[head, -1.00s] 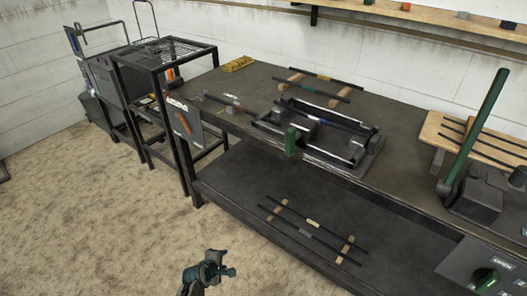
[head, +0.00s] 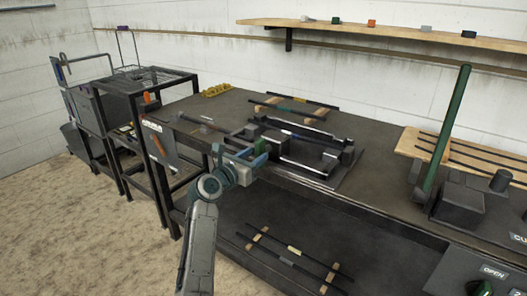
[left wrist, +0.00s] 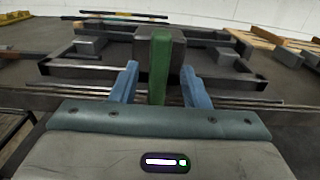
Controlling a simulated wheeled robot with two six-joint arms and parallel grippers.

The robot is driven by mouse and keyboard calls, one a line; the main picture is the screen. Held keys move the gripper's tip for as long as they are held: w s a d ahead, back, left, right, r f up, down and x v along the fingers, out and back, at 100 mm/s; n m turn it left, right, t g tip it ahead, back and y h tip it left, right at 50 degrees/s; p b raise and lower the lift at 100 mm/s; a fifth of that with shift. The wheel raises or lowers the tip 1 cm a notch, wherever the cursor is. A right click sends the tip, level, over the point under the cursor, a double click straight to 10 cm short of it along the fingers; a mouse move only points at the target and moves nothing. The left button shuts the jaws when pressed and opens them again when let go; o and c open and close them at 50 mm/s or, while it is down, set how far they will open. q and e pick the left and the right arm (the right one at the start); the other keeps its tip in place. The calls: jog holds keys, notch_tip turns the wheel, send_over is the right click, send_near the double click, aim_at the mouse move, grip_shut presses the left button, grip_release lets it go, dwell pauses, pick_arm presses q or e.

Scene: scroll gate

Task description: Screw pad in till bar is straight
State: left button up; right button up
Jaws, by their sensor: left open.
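A dark metal straightening frame (head: 330,179) lies on the bench, with a dark block (left wrist: 178,45) at its near side. An upright green handle (left wrist: 159,65) stands in front of the block in the left wrist view. My left gripper (head: 254,160) is open at the frame's near edge. In the left wrist view its two blue fingers (left wrist: 159,80) stand on either side of the handle, with gaps. The pad cannot be made out. My right gripper is out of view.
The dark bench (head: 382,183) has a lower shelf holding bars on wooden strips (head: 294,249). More bars on wooden blocks (head: 300,105) lie behind the frame. A machine with a long green lever (head: 446,130) stands right. A black rack (head: 150,85) stands left.

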aim_at(264, 149)
pick_arm(q)
jog(key=shift+x, duration=2.65)
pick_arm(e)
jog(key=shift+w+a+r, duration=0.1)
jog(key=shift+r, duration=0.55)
pick_arm(q)
jog(key=shift+f, duration=0.1)
grip_shut()
jog(key=shift+m, duration=0.3)
